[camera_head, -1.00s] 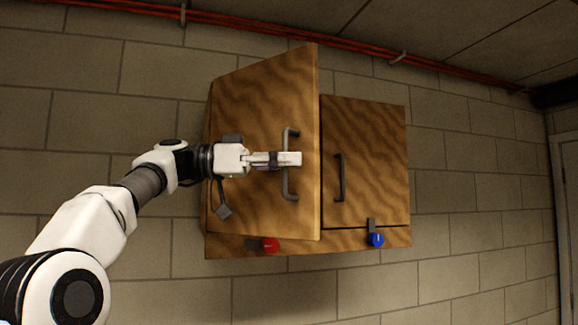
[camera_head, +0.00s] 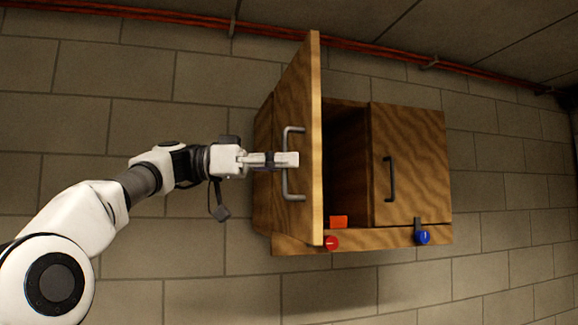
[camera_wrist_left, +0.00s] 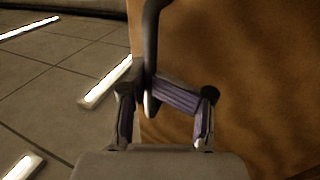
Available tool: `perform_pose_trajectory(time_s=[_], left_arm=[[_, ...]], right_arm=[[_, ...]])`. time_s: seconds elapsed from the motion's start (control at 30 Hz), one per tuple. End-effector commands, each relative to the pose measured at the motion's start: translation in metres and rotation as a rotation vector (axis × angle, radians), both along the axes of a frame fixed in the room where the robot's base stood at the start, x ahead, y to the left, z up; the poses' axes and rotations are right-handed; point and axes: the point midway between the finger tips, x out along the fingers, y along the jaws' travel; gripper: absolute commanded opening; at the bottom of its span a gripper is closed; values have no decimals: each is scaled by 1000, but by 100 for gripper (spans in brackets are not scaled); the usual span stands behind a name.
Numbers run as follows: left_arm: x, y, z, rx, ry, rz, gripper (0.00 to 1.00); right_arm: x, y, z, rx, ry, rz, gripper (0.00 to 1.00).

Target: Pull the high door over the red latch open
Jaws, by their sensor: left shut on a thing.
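The high wooden door (camera_head: 299,110) on the left of the wall cabinet stands well open, swung out towards me, and shows nearly edge-on. The red latch (camera_head: 331,243) is a red knob on the cabinet's lower rail, below the door. My left gripper (camera_head: 288,160) is shut on the door's grey bar handle (camera_head: 290,187), about halfway up it. In the left wrist view, the fingers (camera_wrist_left: 165,95) are around the dark handle (camera_wrist_left: 151,50) in front of the door's brown face (camera_wrist_left: 230,70). My right gripper is not in view.
The right cabinet door (camera_head: 412,165) is closed, with a dark handle (camera_head: 389,178) and a blue latch (camera_head: 423,237) below it. An orange-red block (camera_head: 338,221) shows inside the open compartment. Red pipes (camera_head: 180,17) run along the wall above.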

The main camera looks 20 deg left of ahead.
Motion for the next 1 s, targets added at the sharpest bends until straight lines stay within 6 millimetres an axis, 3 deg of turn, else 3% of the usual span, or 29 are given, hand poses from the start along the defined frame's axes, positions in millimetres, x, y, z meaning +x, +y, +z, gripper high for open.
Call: perform_pose_trajectory(time_s=[0.5, 0.53, 0.57, 1.0], left_arm=[[-1, 1, -6, 10, 12, -10, 0], [-1, 1, -6, 10, 12, -10, 26], [-1, 1, -6, 10, 12, -10, 22], [-4, 9, -2, 4, 5, -5, 22]], right_arm=[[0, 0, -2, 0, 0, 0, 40], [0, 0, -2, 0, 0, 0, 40], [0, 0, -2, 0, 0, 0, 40], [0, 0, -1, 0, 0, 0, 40]])
